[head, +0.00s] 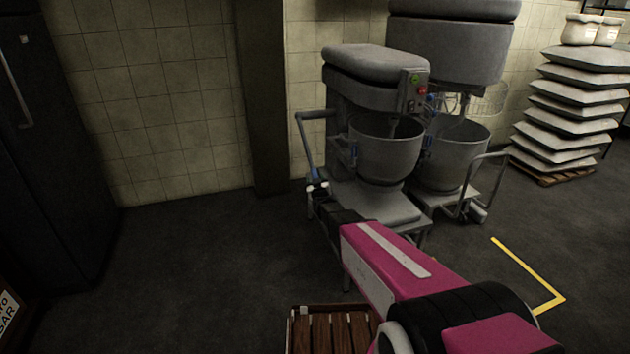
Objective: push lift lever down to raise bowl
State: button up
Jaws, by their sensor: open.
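The nearer grey mixer (375,65) stands against the tiled wall, with a metal bowl (385,160) mounted on its front. The lift lever (304,135) is a bent grey bar on the mixer's left side, running down and slightly right with a blue section. My gripper (318,187) is at the lower end of this lever, left of the bowl. It is small and dark here, with pale fingertips. I cannot tell whether the fingers touch or surround the lever.
A second, larger mixer (450,50) stands close behind to the right, with its own bowl and side bar. Stacked sacks (570,105) sit on a pallet at right. A wooden slatted crate (330,330) is at the bottom. The floor to the left is clear.

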jog(key=s+d+f, duration=0.1)
jog(key=s, duration=0.8)
jog(key=shift+s+d, duration=0.2)
jog(key=shift+s, duration=0.1)
jog(key=s+d+m+g+h, duration=0.1)
jog(key=s+d+g, duration=0.3)
jog(key=s, duration=0.5)
jog(key=s+d+f+m+g, duration=0.1)
jog(key=s+d+g, duration=0.3)
jog(key=s+g, duration=0.4)
jog(key=s+d+m+g+h, duration=0.1)
jog(key=s+d+g, duration=0.4)
jog(key=s, duration=0.6)
jog(key=shift+f+m+g+h, duration=0.15)
jog(key=shift+m+g+h, duration=0.25)
jog(key=shift+g, duration=0.5)
jog(key=shift+d, duration=0.1)
